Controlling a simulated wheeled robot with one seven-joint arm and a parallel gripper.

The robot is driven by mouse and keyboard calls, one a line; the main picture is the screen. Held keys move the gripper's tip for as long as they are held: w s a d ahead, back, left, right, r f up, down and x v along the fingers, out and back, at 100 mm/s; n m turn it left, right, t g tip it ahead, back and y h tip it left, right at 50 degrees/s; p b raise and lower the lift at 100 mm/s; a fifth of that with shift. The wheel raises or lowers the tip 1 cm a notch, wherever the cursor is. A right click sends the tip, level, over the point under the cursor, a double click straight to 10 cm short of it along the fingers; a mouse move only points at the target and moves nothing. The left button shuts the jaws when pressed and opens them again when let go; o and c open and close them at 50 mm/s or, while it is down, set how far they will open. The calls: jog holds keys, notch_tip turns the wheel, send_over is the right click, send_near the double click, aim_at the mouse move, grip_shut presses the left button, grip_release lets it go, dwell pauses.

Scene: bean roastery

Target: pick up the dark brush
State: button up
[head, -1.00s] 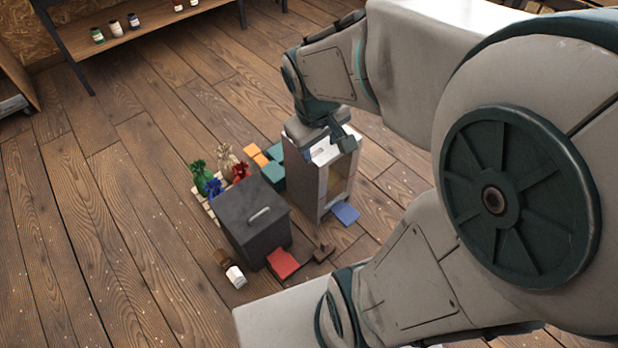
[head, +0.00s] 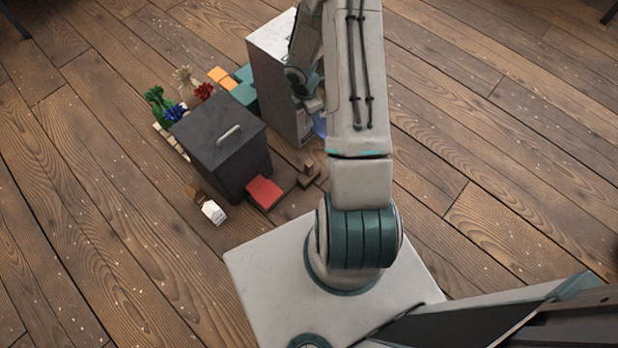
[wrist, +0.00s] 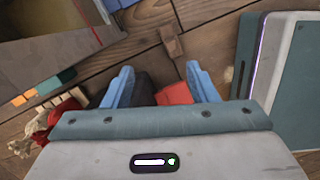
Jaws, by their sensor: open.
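A small dark brown piece (head: 311,170), which looks like the dark brush, lies on the floor just right of a red block (head: 264,192). In the wrist view a brown piece (wrist: 173,42), likely the same one, lies ahead of the fingertips, a little right of centre. My gripper (wrist: 161,70) points down at the floor with its two blue fingers spread and nothing held between them. The red block also shows between the fingers, farther down.
A dark grey bin (head: 222,150) stands left of the red block, with a white-and-brown item (head: 213,211) before it. A tall pale cabinet (head: 272,75) stands behind. Coloured bags (head: 186,85) and teal blocks (head: 244,88) sit farther back. The floor at left is clear.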

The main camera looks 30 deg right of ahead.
aim_at(310, 163)
jog(key=f+n+b, duration=0.1)
jog(key=f, duration=0.5)
jog(key=s+a+f+n+y+b, duration=0.1)
jog(key=f+b, duration=0.1)
jog(key=f, duration=0.4)
jog(key=s+f+n+b, duration=0.1)
jog(key=f+n, duration=0.1)
jog(key=f, duration=0.5)
jog(key=shift+s+a+y, duration=0.15)
jog(key=shift+a+y, duration=0.05)
jog(key=shift+y, duration=0.2)
notch_tip(310, 163, down, 7)
jog(key=b, duration=0.3)
jog(key=shift+f, duration=0.1)
jog(key=shift+a+f+b, duration=0.2)
jog(key=shift+f+b, duration=1.4)
jog(key=shift+f, duration=1.4)
jog(key=shift+r, duration=0.1)
grip_shut()
